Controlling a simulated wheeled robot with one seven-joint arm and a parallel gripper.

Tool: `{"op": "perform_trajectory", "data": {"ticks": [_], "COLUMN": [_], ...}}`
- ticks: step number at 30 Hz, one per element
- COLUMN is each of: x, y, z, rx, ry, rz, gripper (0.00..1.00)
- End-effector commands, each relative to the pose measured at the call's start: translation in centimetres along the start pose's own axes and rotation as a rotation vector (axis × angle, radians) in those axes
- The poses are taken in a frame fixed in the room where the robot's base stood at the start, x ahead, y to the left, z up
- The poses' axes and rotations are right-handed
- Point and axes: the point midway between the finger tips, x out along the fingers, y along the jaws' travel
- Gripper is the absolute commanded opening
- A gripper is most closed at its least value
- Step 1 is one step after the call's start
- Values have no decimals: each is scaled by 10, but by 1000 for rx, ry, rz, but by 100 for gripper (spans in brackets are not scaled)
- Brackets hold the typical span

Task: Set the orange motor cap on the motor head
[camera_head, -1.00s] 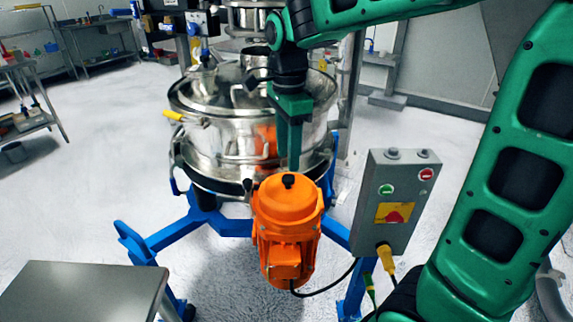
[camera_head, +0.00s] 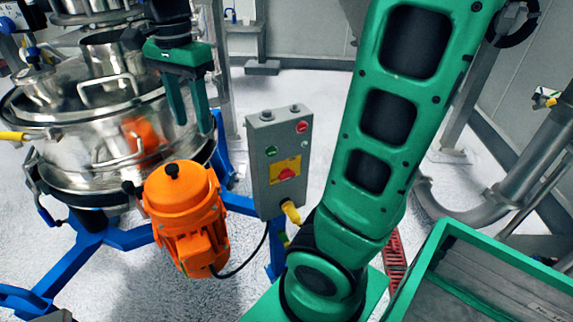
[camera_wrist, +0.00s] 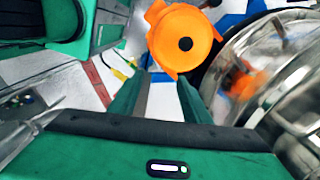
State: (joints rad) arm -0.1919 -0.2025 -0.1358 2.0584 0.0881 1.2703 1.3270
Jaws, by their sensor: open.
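The orange motor cap (camera_head: 186,192), with a black knob on top, sits upright on the orange motor body (camera_head: 203,247) in the head view. I see no clear gap between them, though the seam is hard to make out. My gripper (camera_head: 193,126) is open and empty, with its two green fingers pointing down, above and behind the cap in the picture. In the wrist view the cap (camera_wrist: 180,36) lies beyond the fingertips (camera_wrist: 162,78), apart from them. The motor head under the cap is hidden.
The steel sifter vessel (camera_head: 95,145) stands close behind and left of the motor on a blue frame (camera_head: 85,250). A grey control box (camera_head: 278,160) stands to the right, with a cable to the motor. A green-rimmed bin (camera_head: 475,245) is at the lower right.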

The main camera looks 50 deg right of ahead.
Motion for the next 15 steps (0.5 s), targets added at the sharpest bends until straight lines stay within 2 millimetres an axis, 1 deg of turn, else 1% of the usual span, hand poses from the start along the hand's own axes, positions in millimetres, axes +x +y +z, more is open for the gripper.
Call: {"op": "perform_trajectory", "data": {"ticks": [1,3,5,6,10,12,15], "x": [9,22,33,41,67,80,97], "y": [20,46,67,82,131,155,183], "z": [-15,-31,-42,-49,-64,-68,-70], "rx": [-50,-142,-223,-277,-451,-542,-651], "ry": [-2,-3,-4,-5,-7,-7,-8], "rz": [0,0,0,0,-1,-1,-2], "gripper": [44,44,44,44,44,44,44]}}
